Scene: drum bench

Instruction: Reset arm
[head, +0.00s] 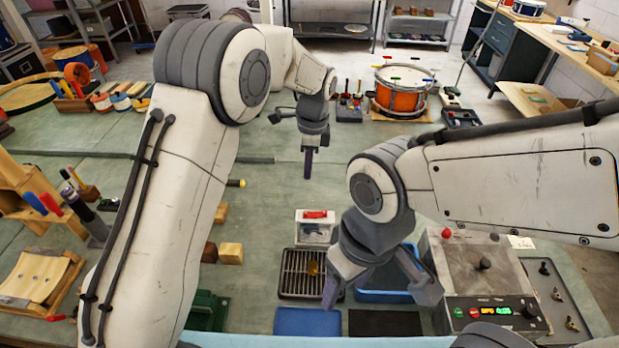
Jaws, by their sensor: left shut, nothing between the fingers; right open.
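My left arm reaches in from the left and bends forward over the bench. Its gripper (308,165) is shut and empty, pointing down above bare green bench top, in front of the drum. My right arm comes in from the right. Its gripper (380,288) is open, fingers apart, above the blue tray (385,296) and partly hiding it. I see nothing between the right fingers.
A black rack tray (300,285), a white box with a red item (314,228) and a control box with lit buttons (490,310) are near the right gripper. An orange drum (402,95) stands at the back. Green bench (290,190) is clear mid-bench.

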